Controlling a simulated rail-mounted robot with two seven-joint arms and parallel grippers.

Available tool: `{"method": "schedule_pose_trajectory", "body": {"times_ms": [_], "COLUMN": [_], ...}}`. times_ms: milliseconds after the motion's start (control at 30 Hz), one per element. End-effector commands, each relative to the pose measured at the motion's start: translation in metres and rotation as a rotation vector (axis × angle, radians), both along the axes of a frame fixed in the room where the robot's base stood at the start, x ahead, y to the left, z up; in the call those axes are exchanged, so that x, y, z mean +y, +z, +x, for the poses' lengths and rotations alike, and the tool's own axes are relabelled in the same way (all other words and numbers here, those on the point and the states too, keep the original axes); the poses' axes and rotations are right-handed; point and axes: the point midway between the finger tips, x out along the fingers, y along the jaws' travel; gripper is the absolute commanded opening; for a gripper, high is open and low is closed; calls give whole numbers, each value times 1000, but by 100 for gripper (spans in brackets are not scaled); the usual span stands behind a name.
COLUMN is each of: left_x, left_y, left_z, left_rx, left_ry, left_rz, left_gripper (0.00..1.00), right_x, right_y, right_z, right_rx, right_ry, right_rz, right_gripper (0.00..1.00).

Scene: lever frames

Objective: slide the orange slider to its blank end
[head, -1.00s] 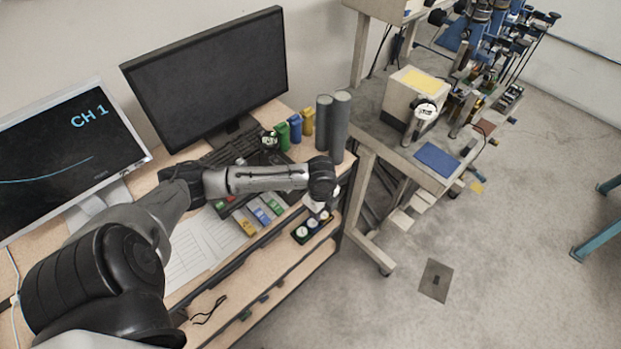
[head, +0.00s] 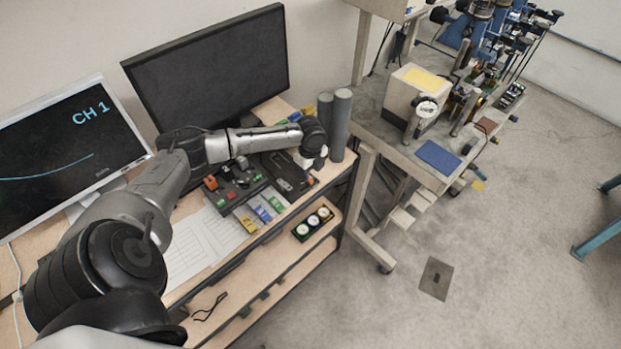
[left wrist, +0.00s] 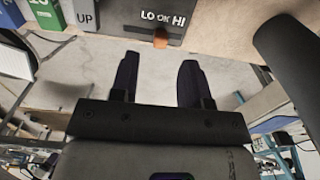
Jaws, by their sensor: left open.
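A small orange piece, which looks like the slider (left wrist: 160,38), sits at the edge of a dark panel (left wrist: 138,17) marked LO, OK, HI in the left wrist view. In the head view a small orange spot (head: 312,180) shows at the right end of the dark panel (head: 287,171); it seems to be the same piece. My left gripper (left wrist: 157,75) is open and empty, with the orange piece beyond the gap between its fingertips, apart from them. In the head view my left gripper (head: 313,163) hangs near the panel's right end. My right gripper is out of view.
Two dark grey cylinders (head: 340,125) stand close to my left gripper. Another dark box (head: 235,182) with an orange-red block (head: 210,183) lies left of the panel. Monitors (head: 210,75) stand behind.

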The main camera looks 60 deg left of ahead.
Motion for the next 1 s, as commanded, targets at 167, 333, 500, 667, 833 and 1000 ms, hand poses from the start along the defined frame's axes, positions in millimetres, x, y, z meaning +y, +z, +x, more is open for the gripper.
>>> {"method": "schedule_pose_trajectory", "body": {"times_ms": [167,333,500,667,833,1000], "left_x": [-1,0,0,0,0,0], "left_y": [-27,-42,-49,-50,-50,-50], "left_z": [0,0,0,0,0,0], "left_rx": [2,0,0,-1,-1,-1], "left_ry": [1,0,-1,-1,-1,0], "left_rz": [-1,0,1,1,1,1], "left_gripper": [43,43,43,43,41,24], "right_x": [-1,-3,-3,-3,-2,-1], "right_y": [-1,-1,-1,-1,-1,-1], "right_z": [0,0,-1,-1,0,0], "right_rx": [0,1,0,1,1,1], "right_ry": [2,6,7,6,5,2], "right_rz": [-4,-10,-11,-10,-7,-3], "right_gripper": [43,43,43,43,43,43]}}
